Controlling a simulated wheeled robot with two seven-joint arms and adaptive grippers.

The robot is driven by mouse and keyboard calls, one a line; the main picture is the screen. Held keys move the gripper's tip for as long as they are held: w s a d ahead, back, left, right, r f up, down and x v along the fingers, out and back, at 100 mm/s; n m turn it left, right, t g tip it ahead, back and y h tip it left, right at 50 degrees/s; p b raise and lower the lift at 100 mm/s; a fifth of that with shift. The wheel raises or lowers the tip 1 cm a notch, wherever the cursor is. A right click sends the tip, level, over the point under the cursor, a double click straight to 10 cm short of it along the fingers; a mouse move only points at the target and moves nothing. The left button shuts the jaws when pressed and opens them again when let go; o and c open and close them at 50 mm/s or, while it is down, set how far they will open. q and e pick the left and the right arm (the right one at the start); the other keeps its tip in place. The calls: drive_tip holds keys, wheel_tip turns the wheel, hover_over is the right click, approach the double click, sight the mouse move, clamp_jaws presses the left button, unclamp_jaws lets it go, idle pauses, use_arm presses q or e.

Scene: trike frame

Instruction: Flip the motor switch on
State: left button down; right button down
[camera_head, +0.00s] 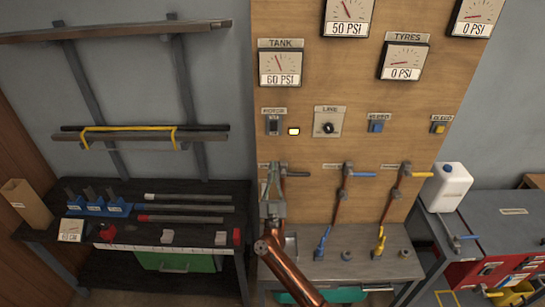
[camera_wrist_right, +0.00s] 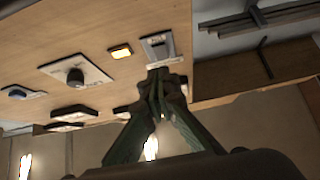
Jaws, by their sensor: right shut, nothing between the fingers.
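The motor switch (camera_head: 273,126) is a dark rocker on a grey plate, on the wooden panel under its label. It also shows in the right wrist view (camera_wrist_right: 157,46), just beyond the fingertips. I cannot tell which way the rocker is set. My right gripper (camera_head: 273,168) is shut and empty, below the switch in the head view. In the wrist view its fingertips (camera_wrist_right: 160,76) come together near the switch plate's edge; contact cannot be told. My left gripper is not in view.
Gauges (camera_head: 281,66) hang above. Valves with hoses (camera_head: 347,171) are below right. A workbench (camera_head: 120,262) stands left; a white canister (camera_head: 448,186) stands right.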

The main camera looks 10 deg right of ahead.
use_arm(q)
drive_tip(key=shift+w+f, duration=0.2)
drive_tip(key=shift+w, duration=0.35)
use_arm(e)
drive_tip(key=shift+v, duration=0.95)
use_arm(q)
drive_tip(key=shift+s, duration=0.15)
